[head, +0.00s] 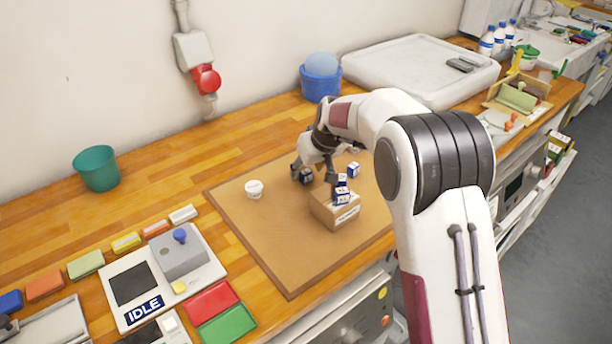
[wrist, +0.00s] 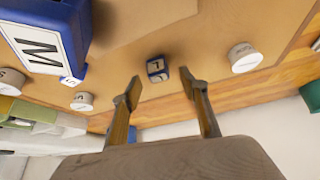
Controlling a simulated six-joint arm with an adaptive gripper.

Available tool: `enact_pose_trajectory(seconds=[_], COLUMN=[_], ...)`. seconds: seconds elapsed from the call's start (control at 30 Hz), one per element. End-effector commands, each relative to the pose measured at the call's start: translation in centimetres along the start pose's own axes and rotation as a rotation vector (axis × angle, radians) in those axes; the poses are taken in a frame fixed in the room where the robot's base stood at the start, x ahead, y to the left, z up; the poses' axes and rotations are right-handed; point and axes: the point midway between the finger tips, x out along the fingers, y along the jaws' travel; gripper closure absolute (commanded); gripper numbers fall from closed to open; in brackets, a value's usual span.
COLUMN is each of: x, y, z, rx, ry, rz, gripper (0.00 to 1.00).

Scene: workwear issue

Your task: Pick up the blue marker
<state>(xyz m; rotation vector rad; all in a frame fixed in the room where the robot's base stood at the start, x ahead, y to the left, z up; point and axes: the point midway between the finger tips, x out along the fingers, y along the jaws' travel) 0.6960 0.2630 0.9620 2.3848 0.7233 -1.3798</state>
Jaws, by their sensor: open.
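Several small blue-and-white lettered blocks are in view, and I cannot tell for sure which is the blue marker. One dark blue block (head: 306,175) stands on the brown mat below my gripper (head: 312,174). In the wrist view a blue block with a pale letter (wrist: 157,69) shows beyond and between the fingertips of my gripper (wrist: 165,88). The fingers are apart with nothing held. Another blue block (head: 353,169) stands to the right. Blue-and-white blocks (head: 342,194) are at the cardboard box, and a large lettered one (wrist: 38,42) is close in the wrist view.
The cardboard box (head: 328,211) stands on the brown mat (head: 285,245). A white round piece (head: 254,188) is left of my gripper; white round pieces (wrist: 245,58) also show in the wrist view. A blue bucket (head: 318,88) is behind. The mat's front left is clear.

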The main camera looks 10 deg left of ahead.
Motion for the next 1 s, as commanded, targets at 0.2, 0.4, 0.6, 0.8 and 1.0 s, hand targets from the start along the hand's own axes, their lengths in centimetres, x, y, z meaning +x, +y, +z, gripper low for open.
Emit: enact_pose_trajectory(seconds=[0.2, 0.4, 0.6, 0.8, 1.0], x=[2.1, 2.8, 2.8, 2.8, 2.7], y=[0.1, 0.1, 0.1, 0.1, 0.1], z=[0.2, 0.1, 0.1, 0.1, 0.1], rx=[0.001, 0.001, 0.001, 0.001, 0.001], ry=[-0.001, 0.0, 0.0, -0.001, -0.001], rz=[0.0, 0.0, 0.0, 0.0, 0.0], gripper=[0.56, 0.56, 0.56, 0.56, 0.85])
